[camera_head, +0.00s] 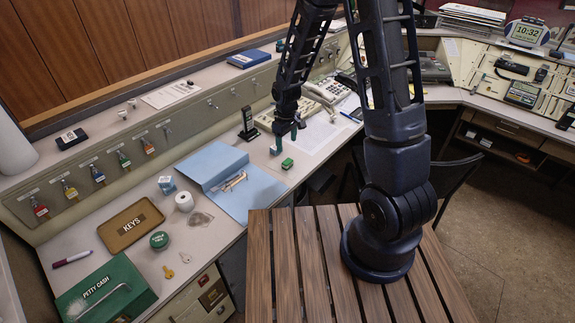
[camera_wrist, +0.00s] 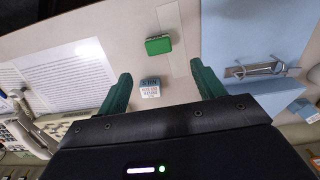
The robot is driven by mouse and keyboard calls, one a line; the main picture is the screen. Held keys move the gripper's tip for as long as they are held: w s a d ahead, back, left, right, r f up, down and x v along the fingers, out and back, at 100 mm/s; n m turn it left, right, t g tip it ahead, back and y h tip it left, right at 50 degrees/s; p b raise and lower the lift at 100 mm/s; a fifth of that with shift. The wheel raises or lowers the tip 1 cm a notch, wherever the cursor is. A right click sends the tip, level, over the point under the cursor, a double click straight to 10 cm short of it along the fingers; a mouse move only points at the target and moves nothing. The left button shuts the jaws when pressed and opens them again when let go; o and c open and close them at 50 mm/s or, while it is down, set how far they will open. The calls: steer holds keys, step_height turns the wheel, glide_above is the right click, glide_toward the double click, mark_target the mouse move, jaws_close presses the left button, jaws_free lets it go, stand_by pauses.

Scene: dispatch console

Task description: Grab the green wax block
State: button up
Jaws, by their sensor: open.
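The green wax block (camera_head: 287,163) is a small green block lying on the pale desk top, just right of the blue folder. It also shows in the wrist view (camera_wrist: 158,45), beyond the fingertips and roughly midway between them. My gripper (camera_head: 287,134) has dark teal fingers and hangs above the desk, just beyond the block in the head view. In the wrist view my gripper (camera_wrist: 161,72) is open with nothing held. A small blue-and-white labelled box (camera_wrist: 150,88) sits between the fingers in that view, below the block, on the desk.
A blue folder (camera_head: 262,200) with metal clips lies left of the block. A telephone (camera_head: 327,90) and printed sheets (camera_wrist: 65,90) lie on the other side. A black stamp-like item (camera_head: 248,125) stands near the console. A keys tray (camera_head: 118,232) and green petty cash box (camera_head: 125,268) are nearer.

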mark_target(287, 161)
steer(key=shift+w+f, duration=0.15)
steer(key=shift+f, duration=5.1)
steer(key=c, duration=1.1)
steer(key=shift+r, duration=0.1)
